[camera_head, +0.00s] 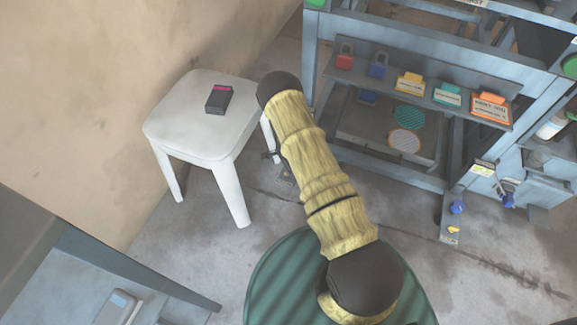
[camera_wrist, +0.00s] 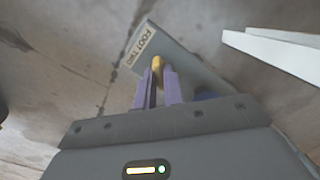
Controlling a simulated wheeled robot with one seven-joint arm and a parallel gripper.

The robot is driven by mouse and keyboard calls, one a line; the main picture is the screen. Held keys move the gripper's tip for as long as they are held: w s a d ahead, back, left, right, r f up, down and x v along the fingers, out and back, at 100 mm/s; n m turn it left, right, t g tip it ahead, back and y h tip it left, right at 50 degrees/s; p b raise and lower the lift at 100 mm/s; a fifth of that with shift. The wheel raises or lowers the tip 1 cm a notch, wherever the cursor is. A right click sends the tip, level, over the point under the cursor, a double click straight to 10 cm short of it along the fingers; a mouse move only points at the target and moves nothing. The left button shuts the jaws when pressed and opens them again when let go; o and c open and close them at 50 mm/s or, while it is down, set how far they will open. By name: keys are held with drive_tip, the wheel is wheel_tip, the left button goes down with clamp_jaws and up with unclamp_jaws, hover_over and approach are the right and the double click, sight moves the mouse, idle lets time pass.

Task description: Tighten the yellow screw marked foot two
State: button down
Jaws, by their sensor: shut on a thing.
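In the wrist view the yellow screw (camera_wrist: 157,61) stands on a grey foot plate, beside a pale label (camera_wrist: 143,46) that reads FOOT TWO. My gripper (camera_wrist: 158,72) has its two purple fingers closed around the screw, one on each side. Only the screw's rounded top end shows between the fingertips. A blue part (camera_wrist: 205,96) shows partly behind the right finger. In the head view my arm hides this screw and most of my gripper, low between the white stool and the grey frame.
The white stool (camera_head: 190,135) with a dark box (camera_head: 218,99) on it stands close left of my arm; its leg (camera_wrist: 270,52) shows in the wrist view. The grey frame (camera_head: 310,60) stands right. Another yellow screw (camera_head: 453,230) sits on its front foot. A green ribbed surface (camera_head: 275,275) lies below.

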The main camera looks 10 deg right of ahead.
drive_tip(key=m+p, duration=0.1)
drive_tip(key=m, duration=0.3)
drive_tip(key=shift+r+m, duration=0.1)
drive_tip(key=shift+m, duration=0.2)
drive_tip(key=m, duration=0.5)
drive_tip(key=shift+p, duration=0.35)
drive_tip(key=shift+m, duration=0.3)
drive_tip(key=c, duration=1.5)
unclamp_jaws()
wheel_tip(320, 180, up, 17)
drive_tip(key=p, duration=0.7)
drive_tip(key=shift+r, duration=0.15)
